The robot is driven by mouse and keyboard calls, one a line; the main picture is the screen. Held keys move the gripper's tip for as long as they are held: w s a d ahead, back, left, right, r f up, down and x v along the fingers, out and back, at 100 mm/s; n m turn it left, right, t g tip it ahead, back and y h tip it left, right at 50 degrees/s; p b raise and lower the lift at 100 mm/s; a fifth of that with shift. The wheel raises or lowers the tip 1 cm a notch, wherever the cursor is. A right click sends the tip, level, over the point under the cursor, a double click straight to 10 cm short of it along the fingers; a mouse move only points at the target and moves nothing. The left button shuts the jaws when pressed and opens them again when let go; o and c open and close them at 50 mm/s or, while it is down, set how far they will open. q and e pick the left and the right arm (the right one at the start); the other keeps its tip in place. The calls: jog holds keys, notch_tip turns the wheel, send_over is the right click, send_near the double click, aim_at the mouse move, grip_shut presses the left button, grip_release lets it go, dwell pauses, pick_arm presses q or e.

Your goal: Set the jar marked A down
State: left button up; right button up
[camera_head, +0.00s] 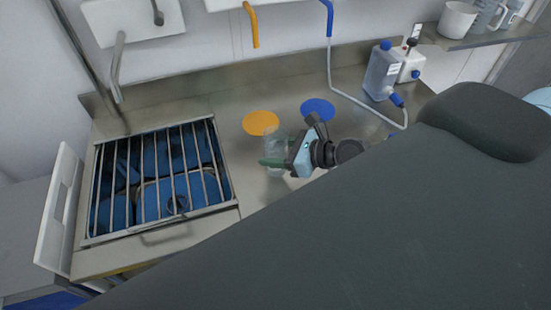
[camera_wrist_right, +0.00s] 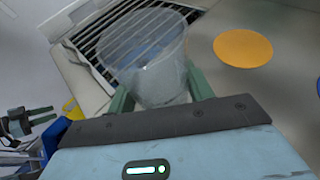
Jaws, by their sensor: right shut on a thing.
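A clear, see-through jar (camera_head: 276,152) is between the green fingers of my right gripper (camera_head: 274,163), over the steel counter near the orange disc. In the right wrist view the jar (camera_wrist_right: 155,55) stands between the two fingers, its wide round rim towards the camera. I cannot read any letter on it, nor tell whether its base touches the counter. My left gripper is outside the head view. In the right wrist view it shows small at the left edge (camera_wrist_right: 40,117), its green fingers apart and empty.
An orange disc (camera_head: 261,122) and a blue disc (camera_head: 318,109) lie flat on the counter (camera_head: 225,90). A barred grille (camera_head: 221,170) covers a blue-lined basin at the left. A bottle (camera_head: 382,72) stands at the back right.

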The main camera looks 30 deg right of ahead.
jog(key=shift+f, duration=1.5)
jog(key=o, duration=1)
jog(key=shift+f, duration=0.1)
jog(key=v, duration=1.2)
